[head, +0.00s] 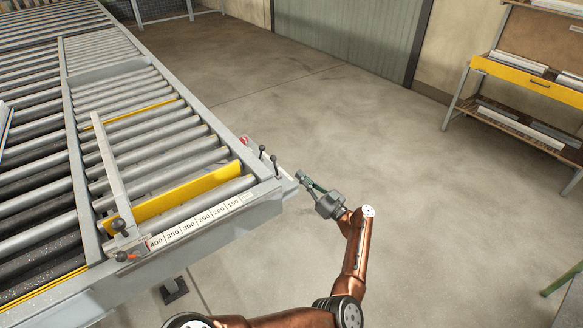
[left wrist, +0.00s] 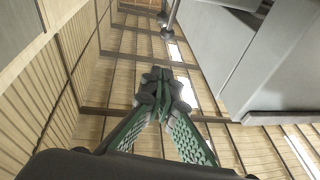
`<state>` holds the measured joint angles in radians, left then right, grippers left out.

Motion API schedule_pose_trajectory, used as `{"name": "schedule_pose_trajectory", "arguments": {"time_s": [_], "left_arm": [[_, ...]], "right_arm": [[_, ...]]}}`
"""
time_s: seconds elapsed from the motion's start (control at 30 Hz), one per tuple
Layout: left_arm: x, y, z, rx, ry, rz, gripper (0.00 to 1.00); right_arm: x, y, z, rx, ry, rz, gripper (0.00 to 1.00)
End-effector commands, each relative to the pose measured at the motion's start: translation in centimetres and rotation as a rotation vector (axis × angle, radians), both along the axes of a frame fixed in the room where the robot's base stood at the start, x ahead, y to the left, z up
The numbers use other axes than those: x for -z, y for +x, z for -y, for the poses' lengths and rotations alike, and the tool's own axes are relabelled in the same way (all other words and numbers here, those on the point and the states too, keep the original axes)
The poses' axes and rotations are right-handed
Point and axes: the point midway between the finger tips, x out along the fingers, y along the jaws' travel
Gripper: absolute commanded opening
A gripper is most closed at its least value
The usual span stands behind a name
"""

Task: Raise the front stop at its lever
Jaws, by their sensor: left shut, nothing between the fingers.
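The roller bench (head: 75,160) has a yellow plate (head: 180,197) standing across its rollers near the front end; I cannot tell for sure whether this is the front stop. Two thin levers with black knobs, one of them this lever (head: 274,160), stand at the bench's right corner. My left gripper (head: 302,178) is just right of that corner, apart from the levers. In the left wrist view its green fingers (left wrist: 160,80) are closed together with nothing between them. A rod with a dark round end (left wrist: 167,32) shows beyond the fingertips. My right gripper is not in view.
A number scale (head: 200,222) runs along the bench's front edge, with a grey bar (head: 110,165) and a knob (head: 118,225) at its left end. The floor between is clear.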

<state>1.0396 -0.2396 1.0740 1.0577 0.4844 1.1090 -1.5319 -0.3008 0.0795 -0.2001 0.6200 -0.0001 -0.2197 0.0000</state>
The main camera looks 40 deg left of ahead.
Motion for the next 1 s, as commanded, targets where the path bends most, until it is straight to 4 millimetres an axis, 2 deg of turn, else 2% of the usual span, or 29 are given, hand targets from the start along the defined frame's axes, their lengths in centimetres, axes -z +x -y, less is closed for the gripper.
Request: {"name": "schedule_pose_trajectory", "arguments": {"time_s": [0.1, 0.3, 0.87, 1.0], "left_arm": [[0.6, -0.1, 1.5, 0.001, 0.0, -0.001, 0.0], [0.8, -0.2, 2.5, 0.0, 0.001, -0.001, 0.0], [0.9, -0.1, 2.4, 0.004, 0.004, -0.002, 0.0], [2.6, 1.0, 2.0, 0.099, 0.049, -0.016, 0.0]], "right_arm": [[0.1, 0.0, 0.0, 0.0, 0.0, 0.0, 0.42], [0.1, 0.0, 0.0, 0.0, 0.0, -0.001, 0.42], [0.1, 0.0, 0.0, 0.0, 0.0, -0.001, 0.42], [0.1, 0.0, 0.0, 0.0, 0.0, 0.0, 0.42]]}}
